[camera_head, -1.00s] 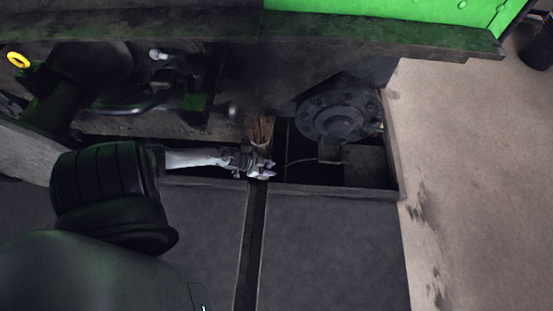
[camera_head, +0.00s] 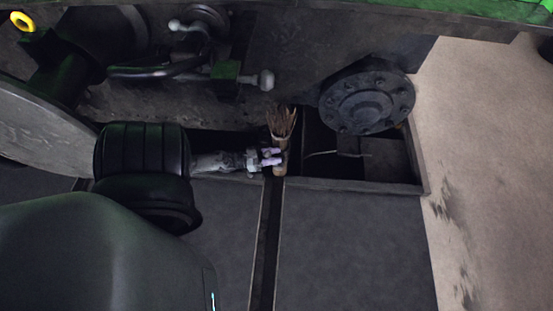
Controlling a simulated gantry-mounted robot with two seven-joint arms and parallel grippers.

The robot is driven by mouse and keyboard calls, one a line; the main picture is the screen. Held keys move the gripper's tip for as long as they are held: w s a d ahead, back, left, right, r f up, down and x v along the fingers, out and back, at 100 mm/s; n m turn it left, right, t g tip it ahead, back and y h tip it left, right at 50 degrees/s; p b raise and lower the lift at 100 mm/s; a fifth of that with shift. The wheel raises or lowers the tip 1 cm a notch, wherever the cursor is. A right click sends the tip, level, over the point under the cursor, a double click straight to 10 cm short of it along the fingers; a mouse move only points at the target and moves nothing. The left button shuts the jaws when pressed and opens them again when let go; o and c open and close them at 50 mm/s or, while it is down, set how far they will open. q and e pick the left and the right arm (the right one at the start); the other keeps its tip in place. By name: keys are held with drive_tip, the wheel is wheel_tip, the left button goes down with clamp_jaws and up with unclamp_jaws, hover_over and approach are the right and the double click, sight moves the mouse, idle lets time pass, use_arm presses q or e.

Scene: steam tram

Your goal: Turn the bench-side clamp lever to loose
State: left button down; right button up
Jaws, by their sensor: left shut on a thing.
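My left gripper (camera_head: 271,157) comes in from the left, low in the middle of the view. It is shut on the handle of a brush (camera_head: 281,124) with brown bristles pointing up the picture, over the dark trough. A rod with a pale ball end (camera_head: 265,80) and a bent lever with a pale knob (camera_head: 176,26) show above and left of the gripper, apart from it. I cannot tell whether either is the clamp lever, or its setting. My right gripper is not in view.
A round bolted flange (camera_head: 367,97) juts out right of the brush. A wooden rim (camera_head: 350,186) edges the trough. A yellow ring (camera_head: 21,21) is at the top left. Dark floor panels (camera_head: 350,250) below and pale floor (camera_head: 490,150) at right are mostly clear.

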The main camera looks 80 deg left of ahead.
use_arm(q)
drive_tip(key=shift+s+a+t+b, duration=0.1)
drive_tip(key=shift+s+t+b, duration=0.15)
drive_tip(key=shift+t+b, duration=0.25)
drive_tip(key=c, duration=1)
unclamp_jaws()
drive_tip(key=shift+s, duration=0.15)
drive_tip(key=v, duration=1)
drive_tip(key=shift+s+f, duration=0.15)
drive_tip(key=shift+s, duration=0.05)
drive_tip(key=shift+s+a, duration=0.1)
